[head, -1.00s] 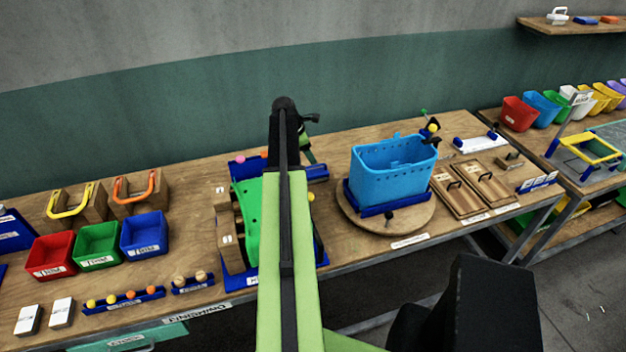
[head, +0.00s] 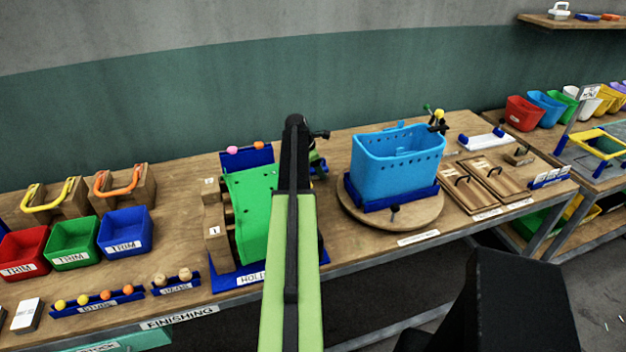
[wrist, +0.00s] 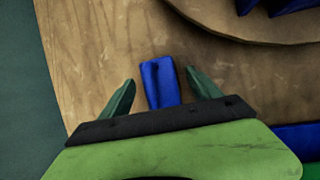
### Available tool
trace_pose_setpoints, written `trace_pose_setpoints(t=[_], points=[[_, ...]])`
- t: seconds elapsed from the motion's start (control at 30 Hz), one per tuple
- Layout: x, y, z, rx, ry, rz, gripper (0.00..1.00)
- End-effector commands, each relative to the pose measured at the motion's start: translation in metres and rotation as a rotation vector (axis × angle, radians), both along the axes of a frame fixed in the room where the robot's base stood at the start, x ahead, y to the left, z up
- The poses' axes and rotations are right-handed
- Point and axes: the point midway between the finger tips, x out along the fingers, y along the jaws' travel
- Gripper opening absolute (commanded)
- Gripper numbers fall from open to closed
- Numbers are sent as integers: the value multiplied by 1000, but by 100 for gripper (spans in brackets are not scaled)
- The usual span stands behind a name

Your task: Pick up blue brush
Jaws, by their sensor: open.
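In the wrist view a blue block-like piece (wrist: 160,84), which looks like the blue brush, lies on the wooden bench top. No bristles show, and its near end is hidden by my gripper. My gripper (wrist: 160,77) is open, with one dark green finger on each side of the blue piece. A gap shows on both sides, and I cannot tell how high the fingers are above the bench. In the head view my gripper (head: 318,165) is mostly hidden behind my arm, left of the light blue basket, and the brush cannot be made out clearly.
The light blue basket (head: 396,163) stands on a round wooden turntable (head: 425,215) to the right. A green panel in a press (head: 250,210) marked with a label stands to the left. Red, green and blue bins (head: 125,232) are further left. The green wall is behind.

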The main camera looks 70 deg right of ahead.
Motion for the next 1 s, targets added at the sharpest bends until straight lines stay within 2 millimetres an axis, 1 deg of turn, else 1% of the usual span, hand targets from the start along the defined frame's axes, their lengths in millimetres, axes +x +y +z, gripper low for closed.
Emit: trace_pose_setpoints(t=[0.03, 0.23, 0.27, 0.77, 0.8, 1.0], points=[[-1, -2, -9, 0, 0, 0, 72], [-1, -2, -5, 0, 0, 0, 72], [-1, -2, -5, 0, 0, 0, 70], [0, -2, -5, 0, 0, 1, 4], [0, -2, -5, 0, 0, 1, 3], [0, -2, -4, -1, 0, 1, 3]])
